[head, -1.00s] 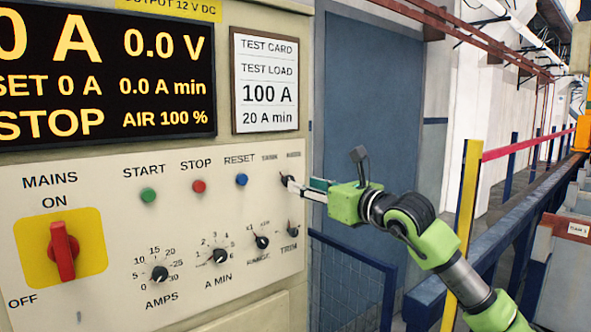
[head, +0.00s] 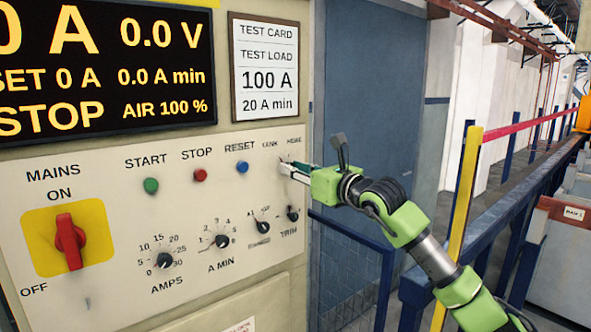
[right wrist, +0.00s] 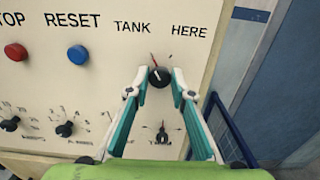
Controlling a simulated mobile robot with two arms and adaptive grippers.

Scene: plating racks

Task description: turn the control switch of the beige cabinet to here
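The control switch (right wrist: 159,77) is a small black knob below the labels TANK and HERE on the beige cabinet (head: 110,190). In the right wrist view its light mark points up and slightly left, on the TANK side. My right gripper (right wrist: 160,74) is open, with one finger on each side of the knob and a gap visible beside it. In the head view my right gripper (head: 287,166) reaches the panel from the right and largely hides the switch. My left gripper is not in view.
Below the switch is the TRIM knob (right wrist: 162,138). The blue RESET button (right wrist: 78,54) lies to the left. The red MAINS switch (head: 69,241) is farther left. A blue mesh barrier (head: 350,280) stands right of the cabinet.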

